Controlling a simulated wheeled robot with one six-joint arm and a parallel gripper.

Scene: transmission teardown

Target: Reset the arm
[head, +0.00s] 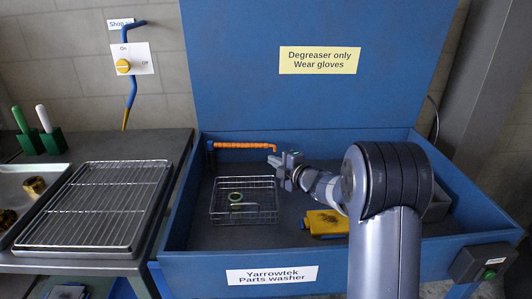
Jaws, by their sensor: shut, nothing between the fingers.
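My arm reaches in from the lower right over the blue parts washer (185,240). My gripper (272,166) is shut and empty. It hangs above the washer basin, near the back right corner of a wire basket (227,215), and points left. It appears apart from the basket. My arm hides part of the basin's right side.
An orange spout (235,145) runs along the basin's back wall, close behind my gripper. A yellow brush-like block (325,222) lies right of the basket. The raised blue lid (230,60) stands behind. A wire rack on a tray (105,200) sits on the left bench.

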